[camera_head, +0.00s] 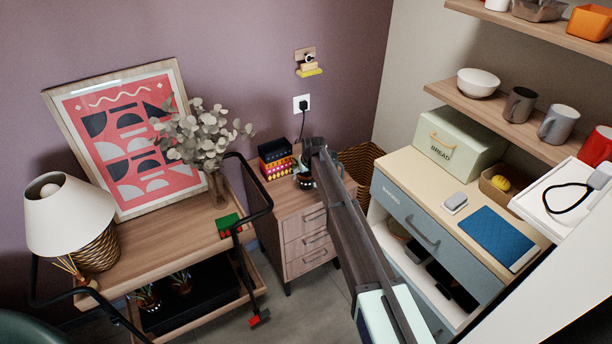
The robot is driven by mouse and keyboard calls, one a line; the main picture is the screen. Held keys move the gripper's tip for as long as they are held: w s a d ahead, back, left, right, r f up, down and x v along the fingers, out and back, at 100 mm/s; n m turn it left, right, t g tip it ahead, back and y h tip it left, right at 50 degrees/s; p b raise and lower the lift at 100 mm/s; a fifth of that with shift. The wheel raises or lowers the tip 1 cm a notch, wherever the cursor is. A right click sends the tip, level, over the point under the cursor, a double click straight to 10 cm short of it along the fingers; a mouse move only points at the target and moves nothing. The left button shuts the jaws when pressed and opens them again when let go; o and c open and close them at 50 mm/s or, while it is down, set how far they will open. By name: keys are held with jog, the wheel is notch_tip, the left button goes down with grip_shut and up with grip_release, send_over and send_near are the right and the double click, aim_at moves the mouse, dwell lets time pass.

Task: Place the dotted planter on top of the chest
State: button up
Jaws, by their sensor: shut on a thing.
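The chest (312,250) is a small wooden unit with drawers against the purple wall, in the middle of the view. My gripper (306,170) is at the chest's top, seen from behind and mostly hidden by my own arm. It is shut on a small dark and pale pot, which I take to be the dotted planter (304,182). The pot is over or on the chest top; I cannot tell whether its base touches the wood.
Colourful stacked boxes (275,159) stand at the chest's back left. A wicker basket (359,166) is behind right. A wooden cart (150,249) with a lamp (70,215), vase and framed print stands left. A blue-drawer cabinet (425,222) with a bread box (455,145) stands right.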

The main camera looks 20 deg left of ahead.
jog(key=shift+f, duration=0.7)
jog(key=shift+f, duration=0.2)
jog(key=o, duration=1.2)
